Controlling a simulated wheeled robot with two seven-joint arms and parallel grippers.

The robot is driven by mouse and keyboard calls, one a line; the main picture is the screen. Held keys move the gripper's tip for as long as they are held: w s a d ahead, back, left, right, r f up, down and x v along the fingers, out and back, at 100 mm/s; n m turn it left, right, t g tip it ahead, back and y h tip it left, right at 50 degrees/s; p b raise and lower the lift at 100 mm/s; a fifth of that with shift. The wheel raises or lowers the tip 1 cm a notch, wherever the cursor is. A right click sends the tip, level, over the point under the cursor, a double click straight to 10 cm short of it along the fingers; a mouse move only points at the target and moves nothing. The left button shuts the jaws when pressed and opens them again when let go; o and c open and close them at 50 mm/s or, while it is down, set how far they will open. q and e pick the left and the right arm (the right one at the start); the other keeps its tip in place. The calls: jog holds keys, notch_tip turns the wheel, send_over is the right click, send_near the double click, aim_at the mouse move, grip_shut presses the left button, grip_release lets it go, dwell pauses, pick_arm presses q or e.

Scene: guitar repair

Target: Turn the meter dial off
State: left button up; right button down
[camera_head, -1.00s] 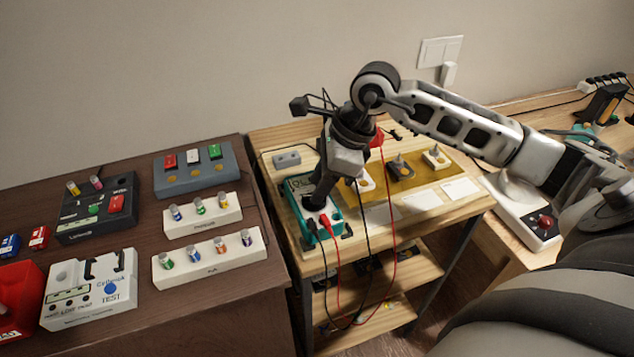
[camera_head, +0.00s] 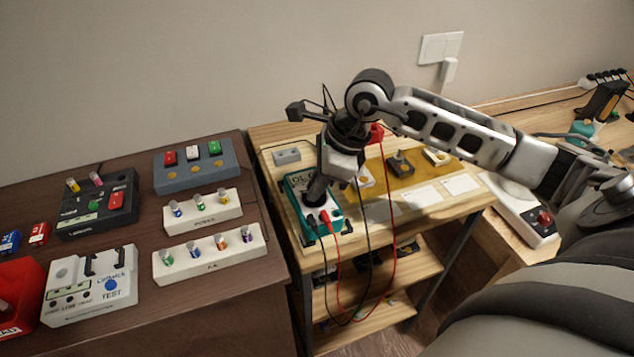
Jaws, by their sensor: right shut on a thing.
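My right gripper (camera_head: 314,194) reaches down from above onto the middle of the meter's face and is shut on the meter dial. The gripper hides the dial, so its pointer position cannot be read. Only part of the display shows behind the gripper. My left gripper is not in view.
A small grey box (camera_head: 287,156) sits behind the meter. An amber mat (camera_head: 425,171) with several small parts lies to its right. The leads hang over the table's front edge. A dark table (camera_head: 120,323) with battery holders and testers stands left.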

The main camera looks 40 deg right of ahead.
jog(key=shift+f+m+t+b, duration=0.1)
jog(key=shift+m+t+b, duration=0.2)
jog(key=shift+m+b, duration=0.45)
jog(key=shift+m+h+b, duration=0.4)
jog(key=shift+m+b, duration=0.15)
jog(key=shift+m, duration=0.3)
jog(key=m+t+h+b, duration=0.1)
jog(key=m+b, duration=0.1)
jog(key=m, duration=0.1)
jog(key=shift+a+m+b, duration=0.15)
jog(key=shift+m+b, duration=0.15)
jog(key=shift+m, duration=0.1)
jog(key=m+h+b, duration=0.2)
jog(key=m, duration=0.2)
jog(key=shift+a+m, duration=0.1)
jog(key=shift+m, duration=0.3)
jog(key=shift+m+h+b, duration=0.3)
jog(key=shift+m+b, duration=0.1)
jog(key=shift+m, duration=0.3)
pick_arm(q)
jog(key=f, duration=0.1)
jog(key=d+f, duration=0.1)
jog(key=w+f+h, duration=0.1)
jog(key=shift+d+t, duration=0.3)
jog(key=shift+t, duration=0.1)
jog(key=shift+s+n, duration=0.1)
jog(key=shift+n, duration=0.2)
pick_arm(e)
jog(key=shift+m, duration=0.3)
